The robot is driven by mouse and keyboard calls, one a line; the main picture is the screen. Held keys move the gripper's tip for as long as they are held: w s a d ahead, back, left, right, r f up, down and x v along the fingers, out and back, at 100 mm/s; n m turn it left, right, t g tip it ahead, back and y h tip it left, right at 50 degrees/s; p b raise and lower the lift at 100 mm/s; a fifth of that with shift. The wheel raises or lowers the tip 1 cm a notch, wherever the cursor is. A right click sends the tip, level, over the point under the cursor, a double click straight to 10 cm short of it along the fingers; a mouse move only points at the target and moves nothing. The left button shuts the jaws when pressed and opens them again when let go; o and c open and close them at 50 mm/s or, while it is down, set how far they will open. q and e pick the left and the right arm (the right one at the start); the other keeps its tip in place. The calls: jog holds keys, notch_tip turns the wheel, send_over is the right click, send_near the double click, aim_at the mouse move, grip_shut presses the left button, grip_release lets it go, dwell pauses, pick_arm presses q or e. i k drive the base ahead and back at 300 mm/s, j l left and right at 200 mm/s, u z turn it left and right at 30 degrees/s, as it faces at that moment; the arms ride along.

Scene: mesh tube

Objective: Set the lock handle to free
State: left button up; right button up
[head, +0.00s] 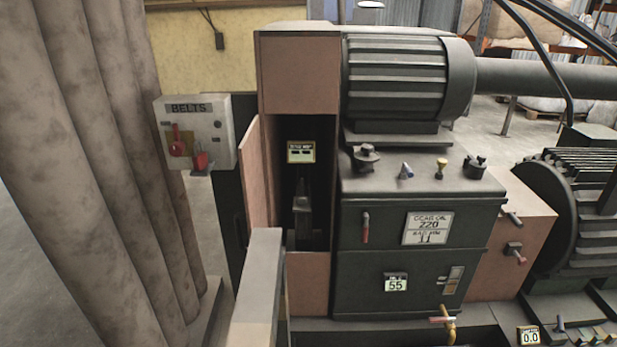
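I cannot tell for certain which part is the lock handle. A light grey box labelled BELTS (197,132) stands left of the machine, with a red handle (176,140) on its left half and a red knob (201,161) at its lower edge. A small red-tipped lever (365,228) hangs upright on the front of the dark gearbox (356,262). Another red-tipped handle (517,254) sits on the brownish-pink block at right. No FREE or LOCK marking is readable. Neither of my grippers is in view.
A dark finned motor (405,80) sits on top of the gearbox. A pale post (255,290) rises in front of an open brownish-pink cabinet (300,75). Large mottled tubes (90,150) fill the left side. A brass tap (448,322) sticks out low in front.

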aim_at(364, 233)
jog(key=j+z, duration=0.2)
jog(key=j, duration=0.7)
jog(key=j+z, duration=0.25)
jog(key=j, duration=0.65)
jog(key=k, duration=0.05)
